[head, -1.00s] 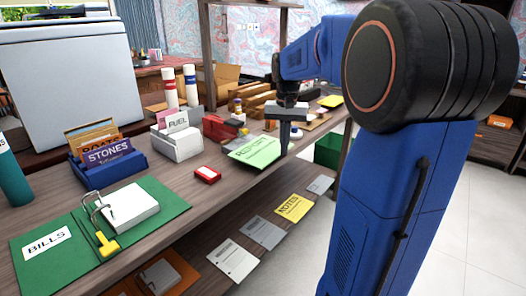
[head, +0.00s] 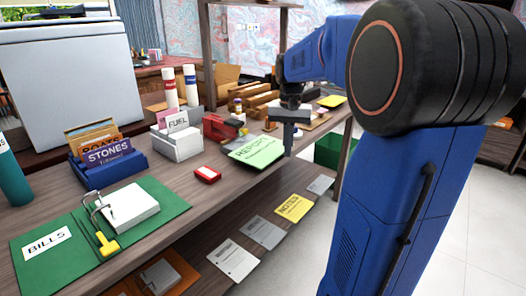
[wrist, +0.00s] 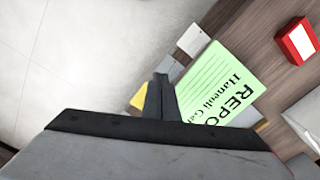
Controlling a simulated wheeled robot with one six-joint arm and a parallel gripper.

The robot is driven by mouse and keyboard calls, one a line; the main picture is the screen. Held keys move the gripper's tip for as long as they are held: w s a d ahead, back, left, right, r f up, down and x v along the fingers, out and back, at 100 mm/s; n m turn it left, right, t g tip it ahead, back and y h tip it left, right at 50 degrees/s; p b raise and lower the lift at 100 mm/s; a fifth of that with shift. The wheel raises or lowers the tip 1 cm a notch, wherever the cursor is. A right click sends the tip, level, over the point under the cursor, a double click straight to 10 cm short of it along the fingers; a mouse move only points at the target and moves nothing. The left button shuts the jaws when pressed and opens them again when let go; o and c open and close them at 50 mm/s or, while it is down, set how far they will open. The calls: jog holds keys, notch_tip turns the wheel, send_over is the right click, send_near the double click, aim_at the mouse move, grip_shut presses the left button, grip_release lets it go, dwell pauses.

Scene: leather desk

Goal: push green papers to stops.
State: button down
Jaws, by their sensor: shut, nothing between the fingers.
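The green papers (head: 256,152), headed REPORT, lie near the front edge of the desk. They also show in the wrist view (wrist: 218,85), with lined text. My gripper (head: 288,151) points down just right of the papers, its shut fingers holding nothing. In the wrist view, the fingertips (wrist: 161,80) are beside the papers' left edge; I cannot tell whether they touch. I cannot clearly make out the stops.
A small red box (head: 207,174) lies left of the papers. A red stapler-like object (head: 220,127) and wooden trays (head: 262,103) stand behind. A green folder (head: 55,236) lies at front left. Yellow notes (head: 294,208) lie on the shelf below.

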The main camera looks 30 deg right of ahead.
aim_at(272, 153)
jog(key=shift+f, duration=1.15)
dwell(0.5)
jog(key=shift+w+a, duration=0.45)
jog(key=shift+w, duration=0.75)
jog(key=shift+w+a, duration=0.4)
jog(key=shift+w, duration=0.85)
jog(key=shift+w+a, duration=0.45)
jog(key=shift+w, duration=0.75)
dwell(0.4)
jog(key=shift+s+d, duration=0.25)
jog(key=shift+s, duration=0.5)
jog(key=shift+r, duration=0.15)
jog(key=shift+r, duration=3.35)
